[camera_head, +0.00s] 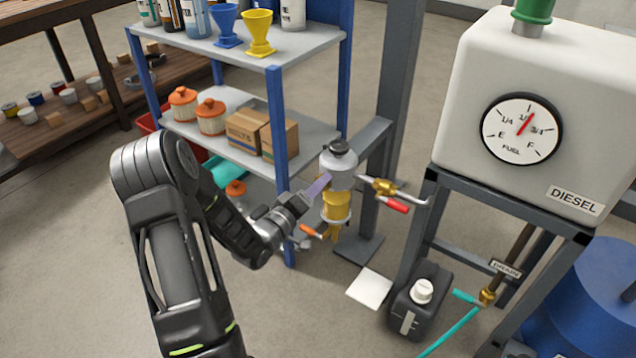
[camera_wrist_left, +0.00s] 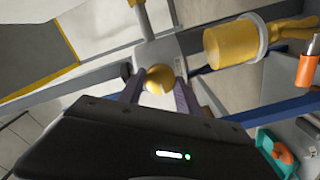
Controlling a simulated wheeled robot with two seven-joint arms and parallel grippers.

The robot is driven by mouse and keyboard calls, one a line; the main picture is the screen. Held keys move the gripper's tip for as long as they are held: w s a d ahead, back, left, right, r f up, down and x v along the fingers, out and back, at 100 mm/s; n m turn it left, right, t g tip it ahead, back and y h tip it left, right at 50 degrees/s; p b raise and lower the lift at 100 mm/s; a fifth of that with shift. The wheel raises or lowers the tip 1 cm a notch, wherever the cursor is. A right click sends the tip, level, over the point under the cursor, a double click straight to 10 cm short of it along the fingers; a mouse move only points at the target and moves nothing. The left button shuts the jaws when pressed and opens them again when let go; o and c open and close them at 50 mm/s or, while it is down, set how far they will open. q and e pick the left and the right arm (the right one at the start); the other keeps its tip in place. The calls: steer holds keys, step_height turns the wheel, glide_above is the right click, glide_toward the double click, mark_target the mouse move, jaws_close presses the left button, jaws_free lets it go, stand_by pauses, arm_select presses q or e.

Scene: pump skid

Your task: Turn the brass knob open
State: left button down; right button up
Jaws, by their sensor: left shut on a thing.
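The brass knob (camera_wrist_left: 158,79) is a small round ball on the grey head of the filter unit. It sits between the two fingers of my left gripper (camera_wrist_left: 158,95), which is shut on it. In the head view my left gripper (camera_head: 318,186) reaches from the left to the side of the filter's grey head (camera_head: 342,181); the knob is hidden there. Below the head hangs the yellow filter bowl (camera_head: 336,206), which also shows in the wrist view (camera_wrist_left: 230,47). My right gripper is in neither view.
A brass valve with a red handle (camera_head: 397,205) lies right of the filter. A blue-posted shelf (camera_head: 279,125) stands close behind my left arm. The diesel tank (camera_head: 455,105) and a black can (camera_head: 413,302) are to the right.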

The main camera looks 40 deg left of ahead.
arm_select(q)
steer(key=shift+n, duration=0.4)
steer(key=c, duration=0.8)
jaws_free()
steer(key=shift+c, duration=0.2)
steer(key=s+p, duration=0.1)
steer(key=s, duration=0.7)
steer(key=shift+p, duration=0.35)
